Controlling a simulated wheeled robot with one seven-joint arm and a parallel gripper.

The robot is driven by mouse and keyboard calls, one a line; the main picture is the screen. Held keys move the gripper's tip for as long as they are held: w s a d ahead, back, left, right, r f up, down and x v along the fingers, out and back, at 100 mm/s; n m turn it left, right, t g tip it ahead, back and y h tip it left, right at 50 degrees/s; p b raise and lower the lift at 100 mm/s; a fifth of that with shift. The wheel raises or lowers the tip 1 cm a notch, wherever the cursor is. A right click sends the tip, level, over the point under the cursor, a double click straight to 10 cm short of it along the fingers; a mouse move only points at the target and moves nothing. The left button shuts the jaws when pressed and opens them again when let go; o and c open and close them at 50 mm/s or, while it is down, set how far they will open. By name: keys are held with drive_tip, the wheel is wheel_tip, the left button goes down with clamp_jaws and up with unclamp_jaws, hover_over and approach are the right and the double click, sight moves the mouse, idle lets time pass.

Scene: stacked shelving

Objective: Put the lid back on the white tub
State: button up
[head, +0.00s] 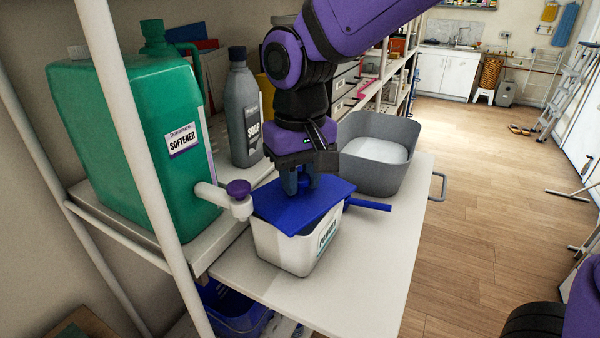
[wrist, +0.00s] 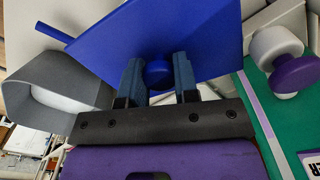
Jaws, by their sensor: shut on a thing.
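The white tub (head: 283,252) stands on the pale pull-out board below my gripper. The blue lid (head: 287,214) is over the tub's top, tilted and turned, and part of the tub's dark inside shows below its near edge. Whether the lid touches the rim I cannot tell. My gripper (head: 302,185) points down at the lid. In the wrist view my gripper (wrist: 158,80) has its two fingers closed around the lid's round knob (wrist: 159,75), with the flat blue lid (wrist: 150,35) beyond.
A grey basin (head: 378,165) stands behind the tub. A green softener jug (head: 125,150) with a white spout and purple tap (head: 238,188) is close on the left. A grey soap bottle (head: 243,110) stands behind. A blue bar (head: 368,205) sticks out right of the tub. The board's (head: 345,285) front is clear.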

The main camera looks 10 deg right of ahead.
idle(0.4)
drive_tip(key=shift+n, duration=1.5)
drive_tip(key=shift+f, duration=0.15)
idle(1.0)
drive_tip(key=o, duration=1.5)
drive_tip(key=shift+c, duration=0.2)
drive_tip(key=shift+r, duration=3.5)
